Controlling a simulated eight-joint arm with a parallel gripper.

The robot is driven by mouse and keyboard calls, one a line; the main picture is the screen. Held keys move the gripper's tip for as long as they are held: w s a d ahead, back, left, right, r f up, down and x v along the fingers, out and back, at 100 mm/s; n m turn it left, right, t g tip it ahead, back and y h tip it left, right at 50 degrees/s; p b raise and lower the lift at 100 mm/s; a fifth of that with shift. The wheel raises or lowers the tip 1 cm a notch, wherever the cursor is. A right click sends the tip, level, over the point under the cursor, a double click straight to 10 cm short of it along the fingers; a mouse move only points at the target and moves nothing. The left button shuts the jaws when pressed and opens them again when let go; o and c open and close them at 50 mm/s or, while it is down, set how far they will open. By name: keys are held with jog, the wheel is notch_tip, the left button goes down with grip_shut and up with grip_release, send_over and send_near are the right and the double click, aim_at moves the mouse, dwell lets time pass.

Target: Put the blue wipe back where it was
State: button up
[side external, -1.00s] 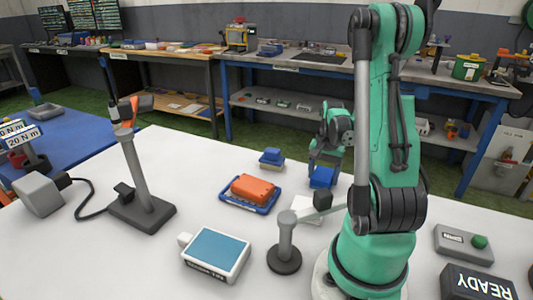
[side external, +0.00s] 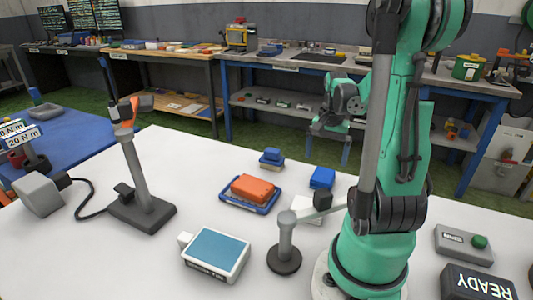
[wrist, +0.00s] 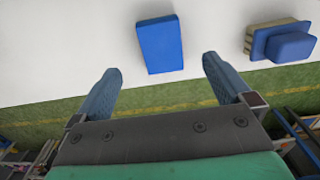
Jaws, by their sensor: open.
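The blue wipe (side external: 322,177), a small plain blue block, lies on the white table just behind a flat white square (side external: 303,212). In the wrist view the wipe (wrist: 160,45) lies ahead of my fingertips, roughly centred between them, with a gap. My gripper (side external: 331,143) is open and empty, raised above and behind the wipe, near the table's far edge. Its two spread fingers show in the wrist view (wrist: 161,68). A blue-topped block with a tan base (side external: 271,159) stands to the left of the wipe; it also shows in the wrist view (wrist: 280,42).
An orange block (side external: 252,187) sits on a blue tray (side external: 230,203). A short grey post with an arm (side external: 286,245) stands in front of the white square. A blue-screened device (side external: 216,252) and a tall grey post (side external: 135,175) are on the left.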

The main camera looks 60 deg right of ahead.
aim_at(323, 175)
notch_tip(323, 175, up, 6)
jog(key=w+a+n+t, duration=0.2)
jog(key=w+a+n, duration=0.2)
jog(key=a+n, duration=0.2)
jog(key=w+a+n+t, duration=0.2)
jog(key=w+a+n, duration=0.2)
jog(key=a, duration=0.7)
jog(key=w+a+n+t, duration=0.3)
jog(key=w+a+n, duration=0.2)
jog(key=a+n, duration=0.3)
jog(key=shift+a+r, duration=0.25)
jog(key=shift+r, duration=0.15)
